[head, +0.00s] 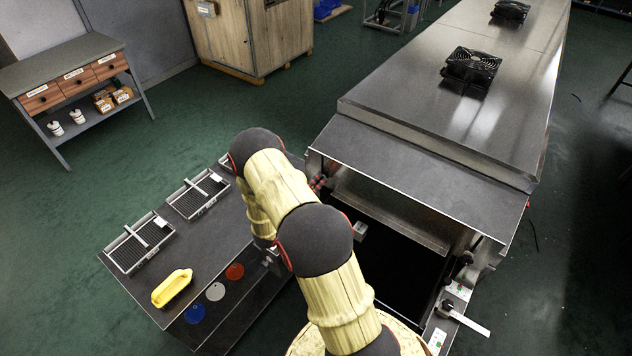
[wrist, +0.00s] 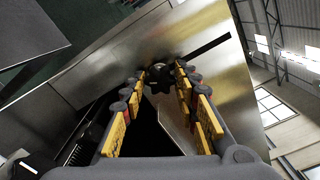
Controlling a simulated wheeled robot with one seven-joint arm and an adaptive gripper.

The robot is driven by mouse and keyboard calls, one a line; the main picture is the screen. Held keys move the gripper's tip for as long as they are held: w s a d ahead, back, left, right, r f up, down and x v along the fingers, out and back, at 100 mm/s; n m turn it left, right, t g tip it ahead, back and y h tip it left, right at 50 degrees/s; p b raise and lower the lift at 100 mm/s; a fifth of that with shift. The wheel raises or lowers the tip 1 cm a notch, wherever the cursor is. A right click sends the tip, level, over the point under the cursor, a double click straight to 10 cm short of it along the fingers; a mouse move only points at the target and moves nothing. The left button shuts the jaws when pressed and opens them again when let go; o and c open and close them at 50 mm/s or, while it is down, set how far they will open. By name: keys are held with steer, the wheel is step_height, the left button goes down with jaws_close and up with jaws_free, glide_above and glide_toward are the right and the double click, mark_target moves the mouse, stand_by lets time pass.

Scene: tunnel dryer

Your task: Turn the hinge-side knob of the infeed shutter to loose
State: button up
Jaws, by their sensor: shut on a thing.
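In the wrist view, a black lobed knob (wrist: 160,78) stands on a bright steel panel (wrist: 108,62). My gripper (wrist: 160,71) has its yellow-padded fingers on both sides of this knob and is shut on it. Whether the knob is at loose or tight cannot be read. In the head view, my arm covers the gripper and the knob. The tunnel dryer (head: 450,110) has a dark infeed opening (head: 405,270) below its front hood, with a steel flap (head: 390,210) along the top of the opening, which may be the shutter.
A dark bench (head: 230,243) at left holds wire-topped trays (head: 140,242), a yellow handled item (head: 172,288) and coloured discs (head: 215,291). Black fittings (head: 463,262) and a pale bar (head: 466,320) stick out at the opening's right.

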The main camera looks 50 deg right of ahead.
steer(key=n+p, duration=0.4)
steer(key=n, duration=1.1)
steer(key=shift+w, duration=0.1)
stand_by(0.3)
steer(key=o, duration=1.2)
steer(key=shift+a, duration=0.1)
steer(key=a, duration=0.8)
steer(key=s+a, duration=0.1)
steer(key=a, duration=0.2)
steer(key=shift+a, duration=0.4)
